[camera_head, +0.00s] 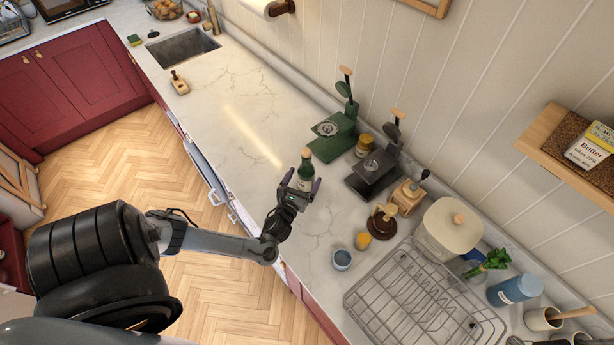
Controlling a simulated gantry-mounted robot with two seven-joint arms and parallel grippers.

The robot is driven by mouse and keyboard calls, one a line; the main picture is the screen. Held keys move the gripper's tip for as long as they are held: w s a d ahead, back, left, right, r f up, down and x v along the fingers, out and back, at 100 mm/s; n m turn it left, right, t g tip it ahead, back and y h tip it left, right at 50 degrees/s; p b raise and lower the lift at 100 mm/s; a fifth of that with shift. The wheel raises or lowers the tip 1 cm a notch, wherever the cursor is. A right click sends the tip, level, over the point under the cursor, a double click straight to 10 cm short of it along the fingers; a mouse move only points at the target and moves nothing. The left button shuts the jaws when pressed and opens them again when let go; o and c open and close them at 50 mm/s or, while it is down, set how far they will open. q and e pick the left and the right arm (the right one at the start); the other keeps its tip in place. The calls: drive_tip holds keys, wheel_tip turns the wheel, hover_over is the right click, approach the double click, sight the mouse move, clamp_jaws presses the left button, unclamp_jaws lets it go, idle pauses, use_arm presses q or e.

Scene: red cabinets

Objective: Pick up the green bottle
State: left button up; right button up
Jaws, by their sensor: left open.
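The green bottle (305,168) stands upright on the pale marble counter (245,125), with a white label and a brownish top. My left gripper (301,185) is at the bottle, its fingers apart on either side of the bottle's lower part. Whether the fingers touch the glass cannot be told. The wrist and fingers hide the bottle's base. My right gripper does not show.
A green lever press (334,135) stands just behind the bottle, with a black one (373,172) to its right. The counter left of the bottle is clear.

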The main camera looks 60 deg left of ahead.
use_arm(q)
drive_tip(key=shift+x, duration=2.75)
drive_tip(key=shift+s+a, duration=0.15)
drive_tip(key=c, duration=1.4)
drive_tip(key=shift+c, duration=0.8)
drive_tip(key=shift+r, duration=0.1)
